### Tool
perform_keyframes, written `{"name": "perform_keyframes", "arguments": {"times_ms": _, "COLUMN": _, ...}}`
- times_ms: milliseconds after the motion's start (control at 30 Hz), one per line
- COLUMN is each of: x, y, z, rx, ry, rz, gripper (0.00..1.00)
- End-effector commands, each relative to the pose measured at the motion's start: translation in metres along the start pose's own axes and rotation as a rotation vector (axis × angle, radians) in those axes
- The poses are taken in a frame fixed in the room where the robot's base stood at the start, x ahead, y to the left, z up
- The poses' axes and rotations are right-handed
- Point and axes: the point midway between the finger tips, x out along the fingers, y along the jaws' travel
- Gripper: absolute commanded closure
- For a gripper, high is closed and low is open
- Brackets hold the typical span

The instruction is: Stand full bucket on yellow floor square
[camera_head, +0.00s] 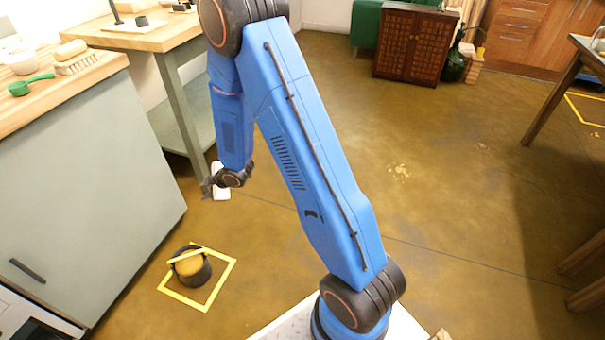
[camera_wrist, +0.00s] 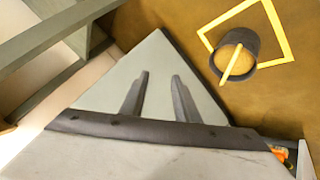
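A dark bucket (camera_head: 193,275) stands upright on the floor, filled with yellow-orange material, with a yellow bar across its top that looks like its handle. It stands over the yellow floor square (camera_head: 221,284), towards the square's upper left in the head view. The wrist view shows the bucket (camera_wrist: 250,45) at the upper right, overlapping part of the square's outline (camera_wrist: 286,38). My gripper (camera_wrist: 158,82) is open, with its two fingers apart and nothing between them. In the head view my gripper (camera_head: 207,188) is raised, above and apart from the bucket.
A grey-green cabinet (camera_head: 100,190) with a wooden top stands left of the bucket. A wooden worktable (camera_head: 150,38) is behind it. Another yellow floor outline (camera_head: 578,108) shows at the right edge, near a table leg (camera_head: 550,100). The middle floor is clear.

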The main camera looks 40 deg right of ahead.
Motion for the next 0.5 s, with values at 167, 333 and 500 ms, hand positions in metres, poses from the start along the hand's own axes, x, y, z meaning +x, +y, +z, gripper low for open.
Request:
{"name": "perform_keyframes", "arguments": {"times_ms": 167, "x": -0.051, "y": 0.033, "z": -0.003, "rx": 0.078, "ry": -0.081, "rz": 0.042, "gripper": 0.71}}
{"name": "perform_keyframes", "arguments": {"times_ms": 333, "x": -0.103, "y": 0.054, "z": -0.003, "rx": 0.166, "ry": -0.153, "rz": 0.077, "gripper": 0.71}}
{"name": "perform_keyframes", "arguments": {"times_ms": 500, "x": -0.156, "y": 0.068, "z": -0.003, "rx": 0.262, "ry": -0.219, "rz": 0.110, "gripper": 0.71}}
